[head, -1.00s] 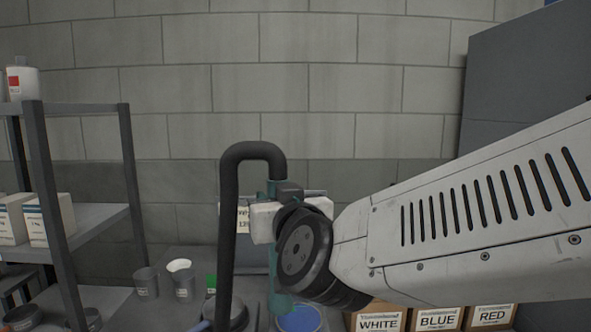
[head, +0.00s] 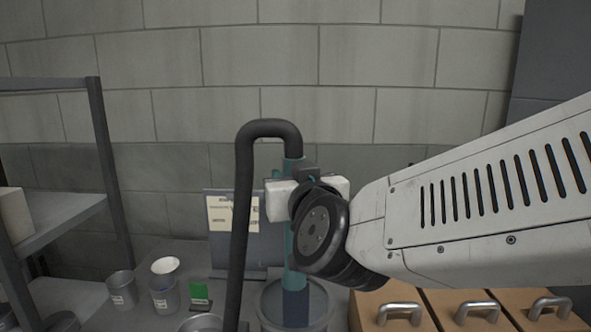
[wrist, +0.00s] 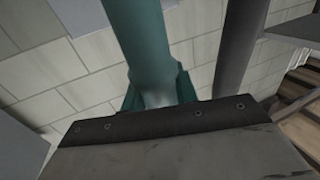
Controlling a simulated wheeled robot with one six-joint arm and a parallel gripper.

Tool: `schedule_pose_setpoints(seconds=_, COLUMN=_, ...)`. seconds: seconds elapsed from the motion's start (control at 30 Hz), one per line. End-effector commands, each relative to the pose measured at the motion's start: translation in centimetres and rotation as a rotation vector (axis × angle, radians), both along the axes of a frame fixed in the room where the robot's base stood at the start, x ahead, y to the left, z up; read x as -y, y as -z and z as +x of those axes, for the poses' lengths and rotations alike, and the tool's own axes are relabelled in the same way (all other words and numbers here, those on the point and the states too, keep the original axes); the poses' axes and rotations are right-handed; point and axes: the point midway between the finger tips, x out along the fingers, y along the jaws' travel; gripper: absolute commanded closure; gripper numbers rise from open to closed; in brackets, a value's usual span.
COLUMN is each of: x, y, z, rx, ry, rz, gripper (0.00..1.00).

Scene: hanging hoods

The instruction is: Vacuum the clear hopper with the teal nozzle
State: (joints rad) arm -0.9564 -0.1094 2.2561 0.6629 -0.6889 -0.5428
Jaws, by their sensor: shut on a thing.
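My gripper (head: 304,190) is shut on the teal nozzle (head: 296,268) and holds it upright. The nozzle also rises through the top of the wrist view (wrist: 143,40). A thick dark hose (head: 243,200) loops over from the nozzle's top and hangs down on the left. The clear hopper (head: 325,301) stands below, cut off by the bottom edge of the head view. The nozzle's lower end reaches below the hopper's rim and looks dark blue there. I cannot tell whether it touches the hopper's bottom or contents.
Several cups and tins (head: 121,287) stand left of the hose, beside a small green card (head: 199,294). A board with a paper notice (head: 233,216) stands behind. Brown boxes with metal handles (head: 399,310) sit at the right. A grey shelf (head: 65,210) stands at the left.

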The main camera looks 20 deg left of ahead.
Motion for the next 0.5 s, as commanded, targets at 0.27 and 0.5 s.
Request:
schedule_pose_setpoints(seconds=0.27, x=0.1, y=2.8, z=0.1, rx=-0.001, ry=0.002, rz=-0.002, gripper=0.98)
schedule_pose_setpoints(seconds=0.5, x=0.2, y=5.3, z=0.2, rx=0.0, ry=0.004, rz=-0.001, gripper=0.98)
